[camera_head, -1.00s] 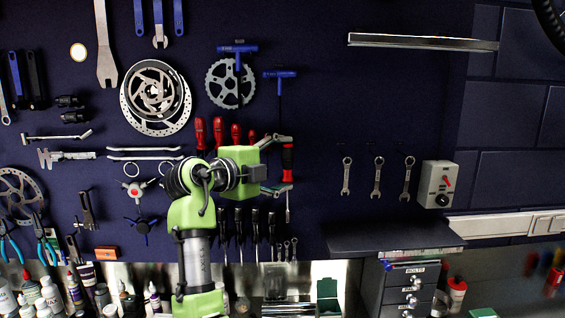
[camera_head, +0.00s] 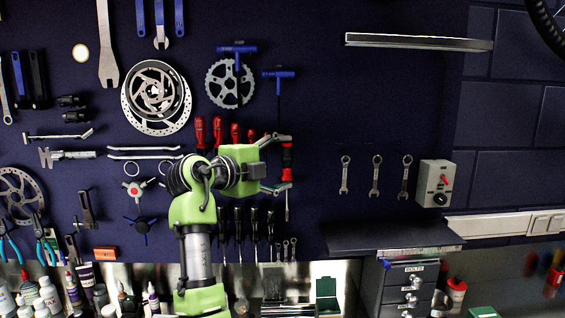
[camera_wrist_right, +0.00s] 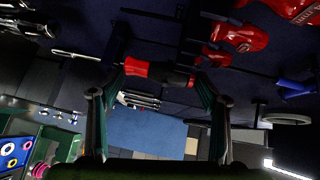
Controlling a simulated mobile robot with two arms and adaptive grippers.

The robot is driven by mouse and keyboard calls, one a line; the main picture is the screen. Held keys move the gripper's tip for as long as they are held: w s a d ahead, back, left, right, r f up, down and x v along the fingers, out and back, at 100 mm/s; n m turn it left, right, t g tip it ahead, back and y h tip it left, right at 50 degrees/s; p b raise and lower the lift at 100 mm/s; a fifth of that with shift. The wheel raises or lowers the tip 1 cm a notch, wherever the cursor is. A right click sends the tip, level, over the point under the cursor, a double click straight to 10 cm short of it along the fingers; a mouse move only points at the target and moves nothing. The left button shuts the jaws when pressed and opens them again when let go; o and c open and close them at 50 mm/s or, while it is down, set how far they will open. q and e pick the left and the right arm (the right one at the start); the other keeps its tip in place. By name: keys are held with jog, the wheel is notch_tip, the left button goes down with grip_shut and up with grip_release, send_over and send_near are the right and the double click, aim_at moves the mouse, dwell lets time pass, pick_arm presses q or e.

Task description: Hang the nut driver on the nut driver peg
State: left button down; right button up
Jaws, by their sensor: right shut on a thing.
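The nut driver (camera_head: 287,163) has a red and black handle and a thin shaft pointing down. My right gripper (camera_head: 284,165) is shut on its handle and holds it upright in front of the dark tool wall. In the right wrist view the handle (camera_wrist_right: 158,73) lies across between the fingers of my right gripper (camera_wrist_right: 155,85). I cannot make out the nut driver peg; it may be hidden or too small and dark. My left gripper is not in view.
Red-handled screwdrivers (camera_head: 217,129) hang just left of the gripper, and a blue T-handle tool (camera_head: 280,74) hangs above it. Wrenches (camera_head: 376,176) hang to the right. A dark shelf (camera_head: 390,238) juts out at lower right. The wall above the wrenches is mostly bare.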

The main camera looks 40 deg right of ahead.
jog(key=shift+w+f, duration=0.2)
jog(key=shift+f, duration=0.3)
jog(key=o, duration=1.1)
jog(key=shift+o, duration=0.7)
jog(key=shift+w+d+f, duration=0.1)
jog(key=shift+d+f, duration=0.05)
jog(key=shift+d, duration=0.3)
jog(key=shift+a, duration=0.1)
jog(key=shift+a+r, duration=0.2)
jog(key=shift+a, duration=0.1)
jog(key=s+a+r, duration=0.1)
jog(key=s+a, duration=0.1)
jog(key=a, duration=0.8)
jog(key=shift+a+r, duration=0.25)
jog(key=shift+a, duration=0.15)
